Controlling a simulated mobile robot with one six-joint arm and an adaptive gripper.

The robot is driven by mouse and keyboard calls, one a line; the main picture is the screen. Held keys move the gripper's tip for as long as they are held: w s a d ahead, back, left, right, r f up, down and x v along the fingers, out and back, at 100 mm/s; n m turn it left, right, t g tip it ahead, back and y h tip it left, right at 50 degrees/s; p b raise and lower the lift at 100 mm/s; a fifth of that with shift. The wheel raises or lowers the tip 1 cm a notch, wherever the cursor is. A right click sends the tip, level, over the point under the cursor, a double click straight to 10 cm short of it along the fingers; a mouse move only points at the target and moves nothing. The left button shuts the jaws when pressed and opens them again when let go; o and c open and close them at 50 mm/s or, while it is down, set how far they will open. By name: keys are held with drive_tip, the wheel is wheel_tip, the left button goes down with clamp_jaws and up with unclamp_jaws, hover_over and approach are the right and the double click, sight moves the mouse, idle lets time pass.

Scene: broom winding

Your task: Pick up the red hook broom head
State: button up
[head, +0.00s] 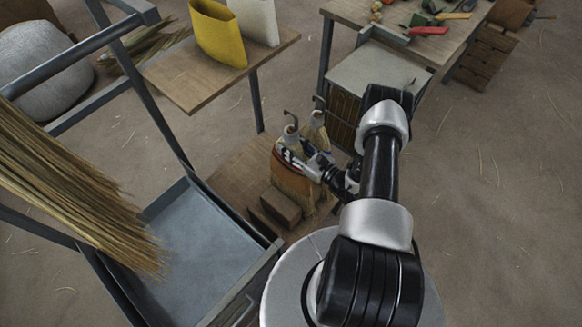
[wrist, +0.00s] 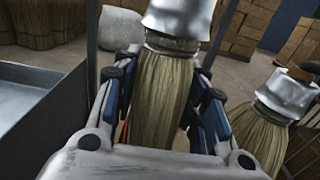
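The broom head with a red band (head: 283,168) stands on a low wooden platform in the head view, with a pale metal cap and a dark hook on top. My gripper (head: 302,163) is at its upper bristles, just below the cap. In the wrist view the bristles (wrist: 162,95) and silver cap (wrist: 178,18) of a broom head lie between the two fingers of my gripper (wrist: 163,95). A little red shows beside the left finger. The fingers sit close along both sides; whether they press on it I cannot tell. The hook is out of the wrist view.
A second hooked broom head (head: 318,128) stands close behind; one also shows at right in the wrist view (wrist: 272,115). A small wooden block (head: 281,206) lies in front. A grey metal tray cart (head: 205,240) is left, a wooden shelf (head: 190,80) behind, a workbench (head: 350,12) at the back right.

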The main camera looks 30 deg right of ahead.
clamp_jaws()
idle(0.5)
